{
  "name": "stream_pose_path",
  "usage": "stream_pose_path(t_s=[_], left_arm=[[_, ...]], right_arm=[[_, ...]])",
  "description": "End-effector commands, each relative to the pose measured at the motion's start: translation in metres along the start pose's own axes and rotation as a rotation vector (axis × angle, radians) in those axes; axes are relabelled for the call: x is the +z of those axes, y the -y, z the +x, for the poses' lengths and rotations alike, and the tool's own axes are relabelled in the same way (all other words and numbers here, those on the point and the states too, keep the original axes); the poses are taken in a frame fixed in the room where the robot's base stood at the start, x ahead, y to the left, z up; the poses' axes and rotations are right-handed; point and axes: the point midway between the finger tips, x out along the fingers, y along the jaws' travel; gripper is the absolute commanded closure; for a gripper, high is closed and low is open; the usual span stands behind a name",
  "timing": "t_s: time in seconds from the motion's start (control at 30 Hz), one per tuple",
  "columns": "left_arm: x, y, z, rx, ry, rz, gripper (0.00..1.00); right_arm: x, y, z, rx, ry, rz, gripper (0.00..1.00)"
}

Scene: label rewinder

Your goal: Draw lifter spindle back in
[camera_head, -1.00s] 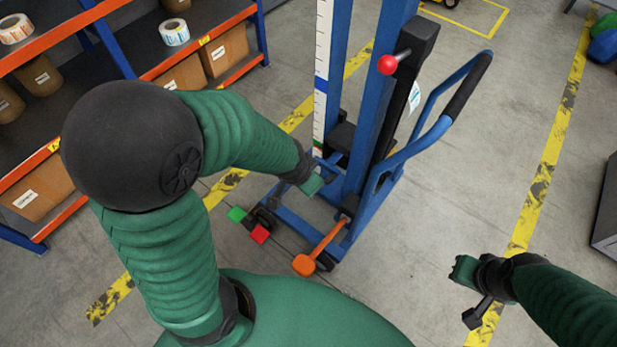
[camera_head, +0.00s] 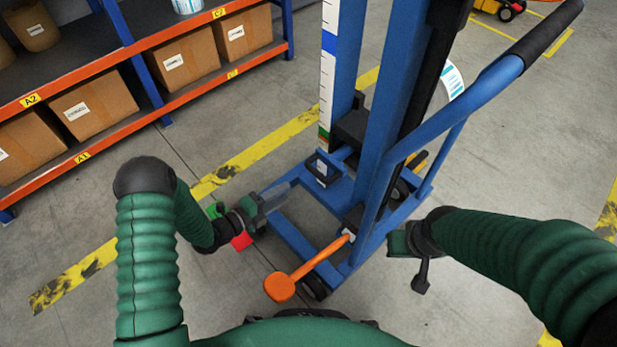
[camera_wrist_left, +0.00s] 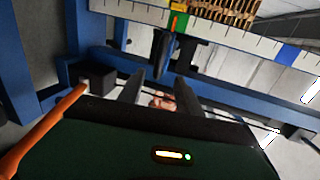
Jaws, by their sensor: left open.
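The blue lifter (camera_head: 395,110) stands in front of me with its upright mast and low base legs. A black carriage block (camera_head: 352,128) sits low on the mast beside the white scale. In the left wrist view a short dark rod (camera_wrist_left: 164,55), perhaps the spindle, points out below the scale; I cannot tell how far it extends. My left gripper (camera_head: 280,191) is open over the lifter's left base leg, apart from the carriage. Its two fingers (camera_wrist_left: 162,92) show in the left wrist view, with a small pinkish thing beyond them. My right gripper (camera_head: 400,241) is beside the lifter's right side; its fingers are unclear.
An orange-ended lever (camera_head: 281,286) sticks out toward me from the base. Green (camera_head: 215,209) and red (camera_head: 242,241) pedals lie by my left wrist. The blue push handle (camera_head: 455,105) rises at the right.

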Motion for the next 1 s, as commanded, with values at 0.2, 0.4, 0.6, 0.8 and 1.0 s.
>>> stream_pose_path(t_s=[0.2, 0.4, 0.6, 0.8, 1.0], left_arm=[[-0.001, -0.005, 0.058, 0.000, -0.001, 0.002, 0.59], [-0.001, -0.006, 0.110, 0.001, 0.000, 0.001, 0.59], [0.000, -0.004, 0.143, 0.004, 0.002, -0.001, 0.59], [0.000, 0.000, 0.151, 0.005, 0.002, -0.002, 0.59], [0.000, 0.000, 0.150, 0.005, 0.002, -0.002, 0.65]], right_arm=[[0.006, 0.000, 0.026, 0.000, 0.000, 0.000, 1.00], [0.011, 0.000, 0.047, 0.000, 0.001, 0.000, 1.00], [0.014, 0.000, 0.059, 0.000, 0.001, 0.000, 1.00], [0.014, 0.000, 0.060, 0.000, 0.000, 0.000, 1.00], [0.014, 0.000, 0.060, 0.000, 0.000, 0.000, 1.00]])
